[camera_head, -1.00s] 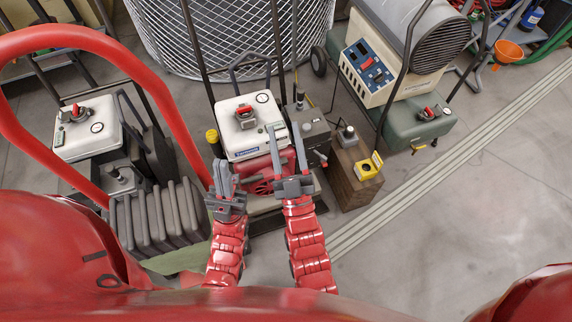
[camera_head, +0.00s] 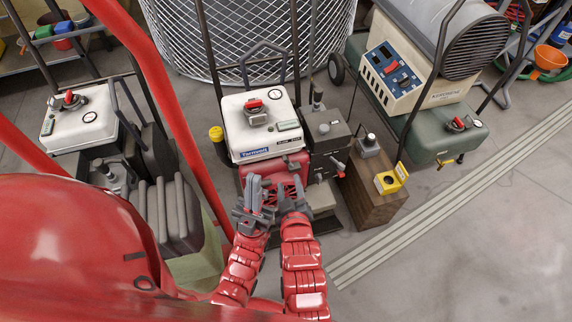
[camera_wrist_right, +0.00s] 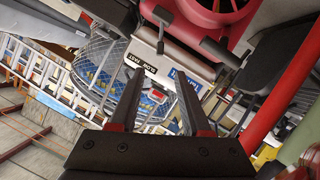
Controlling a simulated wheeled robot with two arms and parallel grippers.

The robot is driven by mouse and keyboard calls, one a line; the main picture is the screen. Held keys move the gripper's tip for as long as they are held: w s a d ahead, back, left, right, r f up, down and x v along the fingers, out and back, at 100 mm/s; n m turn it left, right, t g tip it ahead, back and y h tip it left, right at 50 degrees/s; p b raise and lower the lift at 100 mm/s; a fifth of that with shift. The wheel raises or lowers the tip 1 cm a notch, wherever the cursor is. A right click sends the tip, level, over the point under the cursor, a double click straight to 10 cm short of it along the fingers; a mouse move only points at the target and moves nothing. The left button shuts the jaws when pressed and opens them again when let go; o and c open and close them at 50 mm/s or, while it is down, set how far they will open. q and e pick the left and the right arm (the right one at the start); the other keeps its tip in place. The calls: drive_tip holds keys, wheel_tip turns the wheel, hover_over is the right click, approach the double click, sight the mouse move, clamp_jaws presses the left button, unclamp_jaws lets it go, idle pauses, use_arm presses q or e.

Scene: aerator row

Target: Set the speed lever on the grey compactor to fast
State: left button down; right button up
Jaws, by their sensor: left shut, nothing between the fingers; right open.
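The middle machine has a pale grey-white tank (camera_head: 262,125) with a red cap, a blue label and a red engine (camera_head: 276,170) below; I take it for the compactor. In the right wrist view, a black plate with upside-down white lettering (camera_wrist_right: 141,64) sits on its pale body, beside a dark lever-like part (camera_wrist_right: 162,28). Which setting it is at I cannot tell. My left gripper (camera_head: 254,190) is shut and empty in front of the red engine. My right gripper (camera_head: 293,188) is open beside it; its parted fingers (camera_wrist_right: 157,88) point towards the pale body, with nothing between them.
A similar machine with a white tank (camera_head: 80,118) stands left. A dark grey box (camera_head: 325,130) and a wooden block (camera_head: 372,198) with a yellow-framed part (camera_head: 390,181) stand close right. A green tank (camera_head: 440,130) carries a heater further right. The floor at lower right is clear.

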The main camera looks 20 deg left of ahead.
sight(285, 161)
drive_tip(key=b+x, duration=0.3)
drive_tip(key=x, duration=0.8)
drive_tip(key=shift+w+a, duration=0.1)
clamp_jaws()
idle(1.0)
